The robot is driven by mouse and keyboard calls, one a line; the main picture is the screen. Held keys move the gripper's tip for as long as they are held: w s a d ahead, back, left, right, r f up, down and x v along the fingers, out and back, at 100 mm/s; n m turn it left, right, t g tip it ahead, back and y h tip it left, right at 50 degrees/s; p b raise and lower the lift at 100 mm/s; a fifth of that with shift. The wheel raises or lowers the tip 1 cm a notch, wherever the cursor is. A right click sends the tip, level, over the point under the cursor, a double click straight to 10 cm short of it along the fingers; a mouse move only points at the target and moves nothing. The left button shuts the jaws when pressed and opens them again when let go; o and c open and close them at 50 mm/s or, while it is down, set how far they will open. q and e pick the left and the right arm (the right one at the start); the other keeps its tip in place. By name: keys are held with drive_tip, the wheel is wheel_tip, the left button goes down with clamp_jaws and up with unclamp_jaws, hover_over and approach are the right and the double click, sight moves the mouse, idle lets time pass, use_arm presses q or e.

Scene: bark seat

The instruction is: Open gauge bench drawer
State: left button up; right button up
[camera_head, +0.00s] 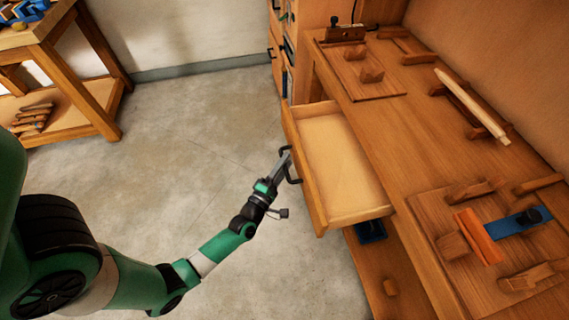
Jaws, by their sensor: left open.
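The bench drawer (343,166) is pulled well out of the wooden bench (408,150), and its bare, empty inside shows. A dark bow handle (292,181) is on its front. My left gripper (284,160) is at the handle, with its fingers by the bar. The jaws are open; whether they touch the handle is too small to tell. My right gripper does not show.
The bench top carries wooden blocks, a pale rod (472,105), an orange block (478,237) and a blue tool (517,222). A drawer cabinet stands behind the bench. A wooden side table (70,75) is at the upper left. The floor (190,150) between is clear.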

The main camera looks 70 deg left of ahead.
use_arm(q)
drive_tip(key=p+v, duration=0.2)
drive_tip(key=v, duration=0.9)
drive_tip(key=shift+s+d+p, duration=0.15)
drive_tip(key=shift+s+p, duration=0.15)
